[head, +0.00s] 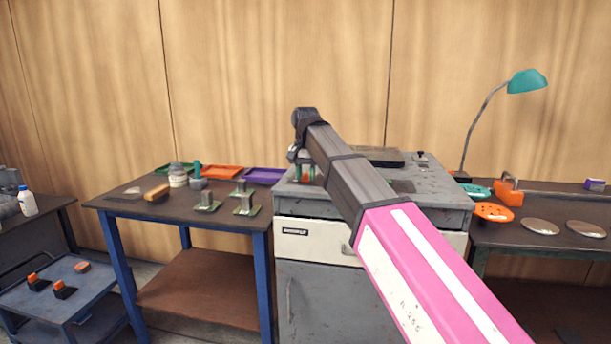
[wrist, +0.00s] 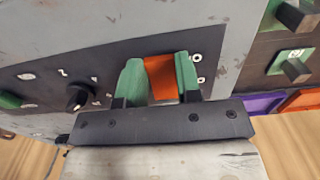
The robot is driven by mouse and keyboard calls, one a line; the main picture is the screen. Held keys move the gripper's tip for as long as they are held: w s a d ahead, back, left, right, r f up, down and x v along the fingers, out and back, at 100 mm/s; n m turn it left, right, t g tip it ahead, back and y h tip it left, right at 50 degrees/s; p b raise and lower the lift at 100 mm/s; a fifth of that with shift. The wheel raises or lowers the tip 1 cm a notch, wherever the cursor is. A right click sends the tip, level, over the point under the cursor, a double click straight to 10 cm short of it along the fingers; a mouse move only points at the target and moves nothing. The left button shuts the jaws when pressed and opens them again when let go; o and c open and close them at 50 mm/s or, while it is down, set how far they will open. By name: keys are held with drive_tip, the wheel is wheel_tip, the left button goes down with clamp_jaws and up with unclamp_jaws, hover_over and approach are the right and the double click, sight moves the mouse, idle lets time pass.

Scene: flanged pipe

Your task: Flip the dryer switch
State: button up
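An orange switch (wrist: 160,77) sits on the dark control panel (wrist: 105,62) of a grey machine, the dryer by its look. My gripper (wrist: 161,80) has green fingers, one on each side of the switch. Both fingers appear to press against its sides, with no clear gap. The switch's lower part is hidden by the gripper body. In the head view my gripper (head: 304,172) points down at the left end of the grey cabinet top (head: 432,182), with orange between the fingers. My arm covers much of the cabinet there.
A black knob (wrist: 79,96) is left of the switch on the panel. A work table (head: 130,207) with trays and metal parts stands left of the cabinet. A bench at the right holds a teal lamp (head: 527,81) and orange tools. A blue cart (head: 62,296) is lower left.

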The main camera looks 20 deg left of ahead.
drive_tip(key=shift+w+a+r+g, duration=0.1)
drive_tip(key=shift+w+g, duration=0.05)
drive_tip(key=shift+g, duration=0.35)
drive_tip(key=o, duration=0.9)
